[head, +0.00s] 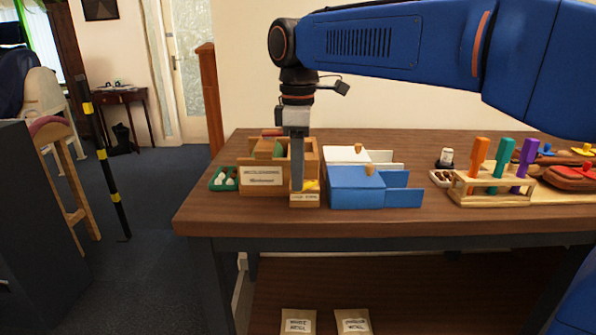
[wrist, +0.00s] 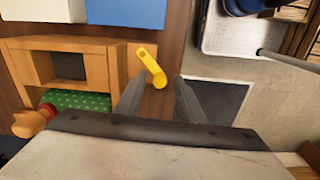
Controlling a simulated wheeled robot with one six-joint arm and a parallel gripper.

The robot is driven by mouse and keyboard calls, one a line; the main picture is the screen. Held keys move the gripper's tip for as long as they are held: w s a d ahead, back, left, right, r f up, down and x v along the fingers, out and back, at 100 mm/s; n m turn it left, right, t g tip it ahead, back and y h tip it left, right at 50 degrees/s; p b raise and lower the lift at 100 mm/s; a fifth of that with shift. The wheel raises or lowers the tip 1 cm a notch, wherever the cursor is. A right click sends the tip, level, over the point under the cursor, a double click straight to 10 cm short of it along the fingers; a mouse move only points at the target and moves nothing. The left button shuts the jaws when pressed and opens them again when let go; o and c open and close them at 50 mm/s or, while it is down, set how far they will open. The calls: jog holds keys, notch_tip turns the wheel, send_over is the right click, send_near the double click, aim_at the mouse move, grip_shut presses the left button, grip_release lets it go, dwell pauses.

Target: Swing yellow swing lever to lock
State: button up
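The yellow swing lever (wrist: 152,66) shows in the wrist view on the front part of a wooden fixture (wrist: 110,62). It lies slanted, with its far end ahead of the space between my fingers. In the head view the lever (head: 311,185) is a small yellow patch just right of my gripper, low on the wooden box (head: 262,176). My gripper (head: 298,188) points down in front of the box. In the wrist view its two fingers (wrist: 158,98) stand apart with nothing between them. Whether a finger touches the lever I cannot tell.
A blue box (head: 360,187) with an open drawer stands close on the right. A green tray (head: 224,178) sits left of the wooden box. A rack (head: 485,190) with coloured handles stands farther right. The table's front edge is close to the fixture.

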grip_shut()
jog(key=shift+w, duration=0.1)
jog(key=m, duration=0.2)
jog(key=w+m, duration=0.1)
jog(key=m, duration=0.1)
jog(key=shift+w+a, duration=0.2)
jog(key=shift+a, duration=0.2)
jog(key=shift+w+a+m, duration=0.1)
jog(key=shift+w+m, duration=0.3)
jog(key=shift+m, duration=0.7)
jog(key=shift+w+a+m, duration=0.1)
jog(key=shift+w+m, duration=0.3)
jog(key=shift+m, duration=0.7)
grip_release()
jog(key=shift+w, duration=0.1)
